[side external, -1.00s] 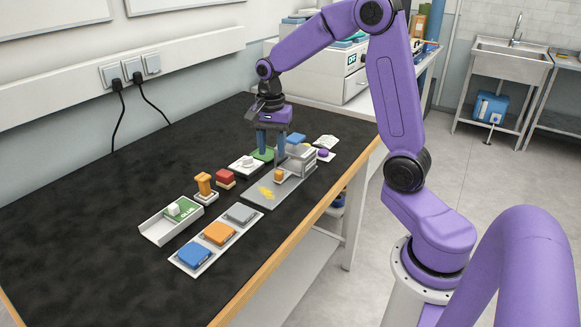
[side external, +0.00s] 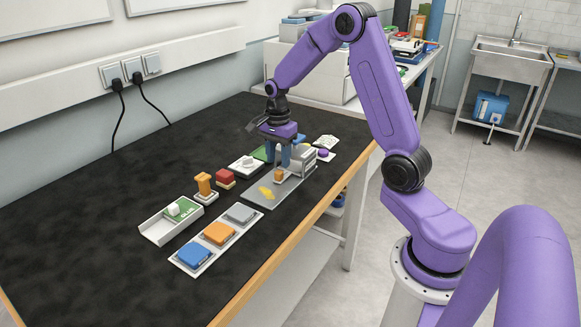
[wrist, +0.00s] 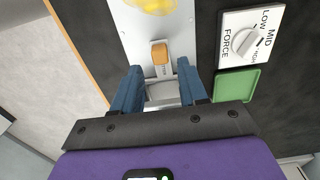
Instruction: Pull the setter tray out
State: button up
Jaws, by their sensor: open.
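The setter tray shows as an orange handle (wrist: 160,53) with a partly hidden label ending in "TER", in front of a grey housing (side external: 302,160) on a grey plate. The handle also shows in the side view (side external: 279,175). My gripper (side external: 277,164) is open, pointing down close above the handle. In the wrist view my blue fingertips (wrist: 159,66) lie left and right of the handle's near end, with gaps on both sides. I cannot tell whether they reach down to its height. Part of the housing is hidden by my gripper.
A yellow insole shape (side external: 266,192) lies on the grey plate (side external: 258,198). A white force dial (wrist: 250,38) and a green pad (wrist: 236,85) lie beside it.

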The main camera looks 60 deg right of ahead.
aim_at(278, 172)
jog(key=shift+f, duration=0.5)
jog(key=shift+f, duration=2.55)
dwell(0.5)
jog(key=shift+r, duration=0.1)
jog(key=shift+c, duration=0.3)
jog(key=c, duration=0.6)
jog(key=shift+o, duration=0.2)
jog(key=shift+a, duration=0.1)
